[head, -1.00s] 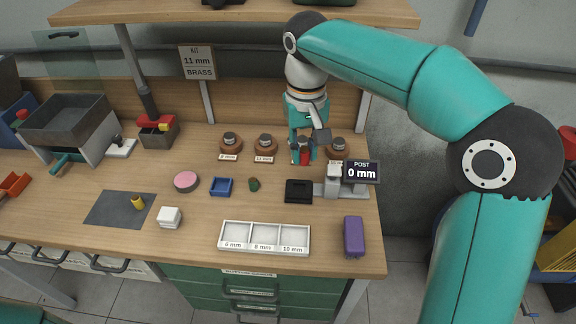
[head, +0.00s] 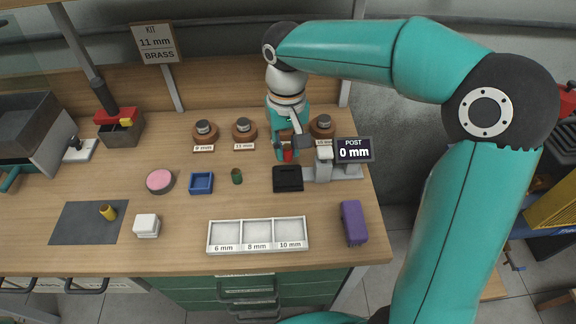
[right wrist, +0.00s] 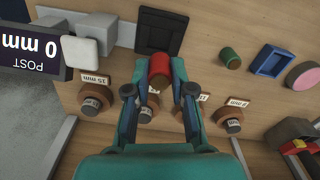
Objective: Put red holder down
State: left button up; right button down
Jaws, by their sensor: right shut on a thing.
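The red holder (right wrist: 160,66) is a small red cylinder between the fingertips of my right gripper (right wrist: 161,74) in the right wrist view. The gripper is shut on it. In the head view the red holder (head: 288,155) shows as a small red patch below my right gripper (head: 287,150), in front of the row of brown round stands and left of the gauge. Whether its base touches the table cannot be told. A black square pad (head: 288,179) lies just in front of it; it also shows in the wrist view (right wrist: 160,32). My left gripper is not in view.
The gauge (head: 323,165) with its "POST 0 mm" display (head: 354,150) stands close on the right. Brown stands (head: 244,130) line the back. A green cylinder (head: 237,176), blue tray (head: 201,183), white sorting tray (head: 258,251) and purple block (head: 353,223) lie around. Bare wood separates them.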

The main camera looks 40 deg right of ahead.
aim_at(288, 177)
jog(key=shift+s+f, duration=0.1)
jog(key=shift+f, duration=3.1)
jog(key=shift+f, duration=0.1)
jog(key=c, duration=1)
grip_release()
notch_tip(288, 177, up, 12)
jog(key=shift+r+p, duration=0.15)
jog(key=shift+p, duration=0.25)
jog(key=shift+s, duration=0.1)
